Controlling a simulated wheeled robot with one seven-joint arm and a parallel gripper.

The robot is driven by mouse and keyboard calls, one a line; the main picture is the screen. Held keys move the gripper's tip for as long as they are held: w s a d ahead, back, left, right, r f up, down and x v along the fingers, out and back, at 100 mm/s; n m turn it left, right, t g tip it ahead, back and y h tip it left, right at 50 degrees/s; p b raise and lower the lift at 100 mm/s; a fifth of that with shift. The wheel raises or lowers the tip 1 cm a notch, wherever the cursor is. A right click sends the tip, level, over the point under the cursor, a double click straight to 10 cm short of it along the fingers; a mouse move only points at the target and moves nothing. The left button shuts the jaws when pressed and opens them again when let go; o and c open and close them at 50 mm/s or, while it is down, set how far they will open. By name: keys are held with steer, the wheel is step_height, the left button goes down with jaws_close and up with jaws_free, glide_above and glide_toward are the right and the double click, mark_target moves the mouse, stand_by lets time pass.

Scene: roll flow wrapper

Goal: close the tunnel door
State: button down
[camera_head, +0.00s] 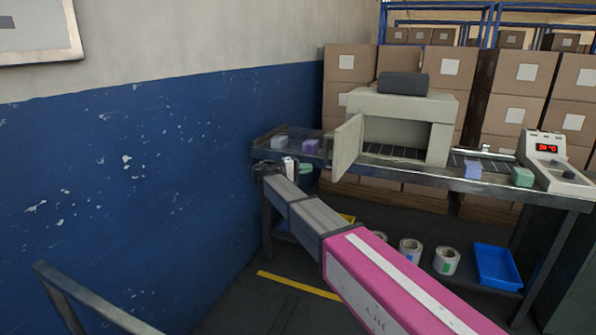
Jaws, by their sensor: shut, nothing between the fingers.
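The tunnel door (347,147) is a beige panel hinged at the left front edge of the tunnel (441,139). It stands open, swung out toward me, so the tunnel's dark inside shows. My arm reaches from the lower right to the left end of the table. My gripper (270,168) is at that end, left of the door and apart from it. It is small and partly hidden by the arm, and it is shut and empty.
Small blocks lie on the conveyor, including a purple one (310,146) and a green one (522,177). A control box (553,162) stands at the right end. A blue wall (130,190) is close on the left. Label rolls (447,261) and a blue tray (497,267) sit below.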

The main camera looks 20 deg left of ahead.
mark_target(326, 169)
steer(key=shift+w+d, duration=0.25)
steer(key=shift+d, duration=0.9)
steer(key=shift+w+d, duration=0.25)
steer(key=shift+d, duration=0.85)
steer(key=shift+w+d, duration=0.25)
steer(key=shift+d, duration=0.9)
steer(key=shift+d, duration=0.15)
